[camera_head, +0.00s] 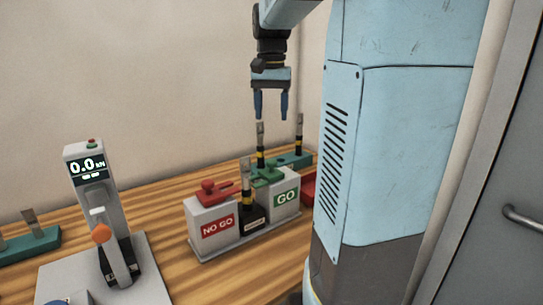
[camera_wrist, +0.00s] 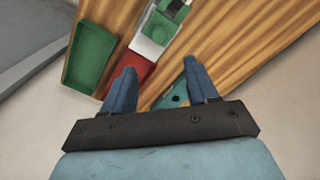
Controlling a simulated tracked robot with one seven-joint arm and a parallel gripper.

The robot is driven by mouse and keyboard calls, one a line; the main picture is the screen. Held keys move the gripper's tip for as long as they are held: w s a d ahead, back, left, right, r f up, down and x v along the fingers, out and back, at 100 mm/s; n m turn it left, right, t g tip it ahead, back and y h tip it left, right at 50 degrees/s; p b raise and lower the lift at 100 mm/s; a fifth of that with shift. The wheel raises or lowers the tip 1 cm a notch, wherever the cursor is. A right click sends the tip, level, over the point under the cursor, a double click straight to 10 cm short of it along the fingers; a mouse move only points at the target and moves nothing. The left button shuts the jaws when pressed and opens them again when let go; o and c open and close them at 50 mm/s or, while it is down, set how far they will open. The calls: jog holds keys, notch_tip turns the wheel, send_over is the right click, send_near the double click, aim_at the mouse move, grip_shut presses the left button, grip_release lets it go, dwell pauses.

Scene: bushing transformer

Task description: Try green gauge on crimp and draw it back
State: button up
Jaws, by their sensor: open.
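The green gauge (camera_head: 266,177) lies on top of the grey block labelled GO (camera_head: 285,200). A crimp piece (camera_head: 245,178) with a grey top and a yellow band stands upright in a black holder (camera_head: 252,218) between the two labelled blocks. The red gauge (camera_head: 212,187) sits on the NO GO block (camera_head: 210,222). My gripper (camera_head: 271,117) is open and empty, pointing down, well above the bench behind the GO block.
A teal rack (camera_head: 290,161) with upright pieces stands behind the GO block. A red tray (camera_wrist: 133,76) and a green tray (camera_wrist: 92,55) show in the wrist view. A press with a 0.0 display (camera_head: 87,168) stands at left, near another teal rack (camera_head: 30,245).

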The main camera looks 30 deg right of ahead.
aim_at(272, 161)
notch_tip(272, 161, down, 14)
jog(key=shift+r, duration=0.15)
dwell(0.4)
grip_shut()
dwell(0.5)
